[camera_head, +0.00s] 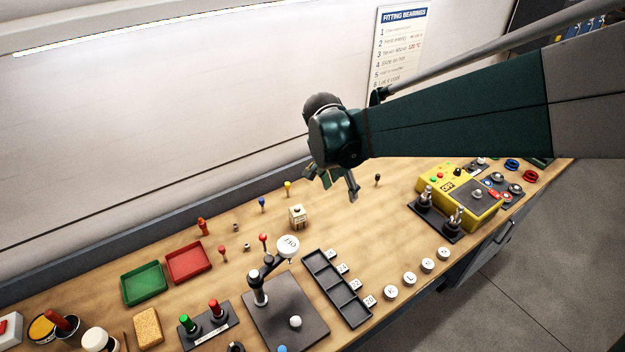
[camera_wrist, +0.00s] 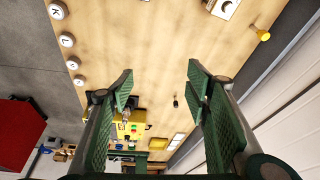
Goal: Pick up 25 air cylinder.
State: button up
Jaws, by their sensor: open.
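My gripper (camera_head: 335,182) is open and empty, held above the back part of the wooden bench in the head view. A small cream block (camera_head: 297,217) with dark marks stands left of and below my gripper in the head view, and is partly cut off at the top of the wrist view (camera_wrist: 223,7). A small dark peg (camera_head: 377,179) stands right of my gripper.
A black compartment tray (camera_head: 337,290) with white number tags lies at the front. White lettered discs (camera_head: 409,279) line the front edge. A yellow control box (camera_head: 460,197) is at right. Red (camera_head: 190,263) and green (camera_head: 144,284) trays are left. A wall runs behind.

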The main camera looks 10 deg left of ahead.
aim_at(294, 211)
jog(key=a+f+m, duration=0.1)
jog(key=a+f, duration=0.3)
jog(key=a, duration=0.1)
jog(key=w+a+f+m+h, duration=0.1)
jog(key=a+f, duration=0.3)
jog(key=a, duration=0.1)
jog(key=w+a+f+m, duration=0.1)
jog(key=a+f, duration=0.4)
jog(key=a, duration=0.1)
jog(key=shift+f+h+b, duration=0.1)
jog(key=shift+h+b, duration=0.2)
jog(key=shift+s+a+f, duration=0.1)
jog(key=shift+a+f, duration=0.3)
jog(key=shift+f, duration=0.05)
jog(key=shift+x, duration=1.25)
jog(key=shift+x, duration=2.6)
jog(key=shift+s, duration=0.1)
jog(key=shift+c, duration=0.7)
